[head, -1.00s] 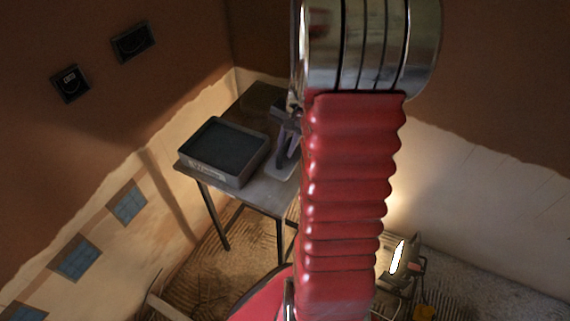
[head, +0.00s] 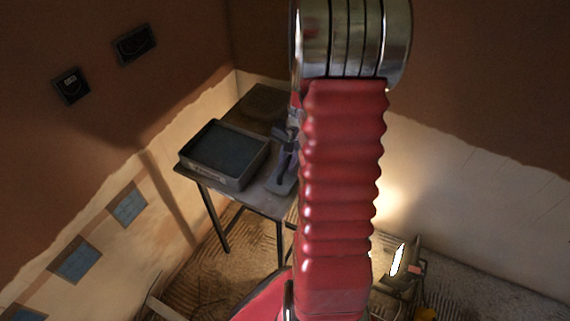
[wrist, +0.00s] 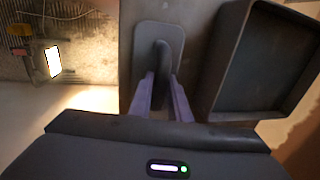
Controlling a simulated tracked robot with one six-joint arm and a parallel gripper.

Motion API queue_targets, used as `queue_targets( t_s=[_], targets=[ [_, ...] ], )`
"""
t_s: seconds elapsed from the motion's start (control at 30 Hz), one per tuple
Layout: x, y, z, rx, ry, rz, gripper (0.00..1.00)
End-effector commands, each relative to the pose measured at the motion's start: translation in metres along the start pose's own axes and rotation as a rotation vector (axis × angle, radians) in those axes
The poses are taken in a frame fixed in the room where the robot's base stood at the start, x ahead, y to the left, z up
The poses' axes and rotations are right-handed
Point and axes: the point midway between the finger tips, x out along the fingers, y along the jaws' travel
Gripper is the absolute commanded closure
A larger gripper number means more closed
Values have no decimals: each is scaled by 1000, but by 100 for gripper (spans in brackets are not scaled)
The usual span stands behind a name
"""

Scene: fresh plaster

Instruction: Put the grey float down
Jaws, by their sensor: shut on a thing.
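The grey float (wrist: 143,40) is a flat plate with rounded corners and a dark upright handle (wrist: 162,55). In the wrist view my gripper (wrist: 161,82) is shut on the handle, one purple-grey finger on each side. In the head view the float (head: 277,185) is over the right part of the table (head: 262,201), beside the tray, and my gripper (head: 285,150) is partly hidden behind my red arm. The plate looks level and very close to the tabletop. I cannot tell for sure whether it touches.
A dark rectangular tray (head: 183,159) stands on the table just left of the float; it also shows in the wrist view (wrist: 226,62). A dark flat thing (head: 265,101) lies at the table's back. A lit work lamp (head: 398,260) stands on the floor at the right.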

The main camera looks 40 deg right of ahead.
Motion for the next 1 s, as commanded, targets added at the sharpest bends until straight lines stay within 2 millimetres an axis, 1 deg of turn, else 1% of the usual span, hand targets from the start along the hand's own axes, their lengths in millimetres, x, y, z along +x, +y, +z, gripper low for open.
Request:
queue_targets(
  t_s=[0.27,0.3,0.5,0.57,0.87,1.0],
  targets=[
    [1,0,0,1,0,0,100],
    [1,0,0,1,0,0,82],
    [1,1,0,1,0,0,68],
    [1,1,0,1,0,0,65],
    [-1,0,-1,1,1,-1,65],
    [-9,0,-1,1,3,-2,65]
  ],
)
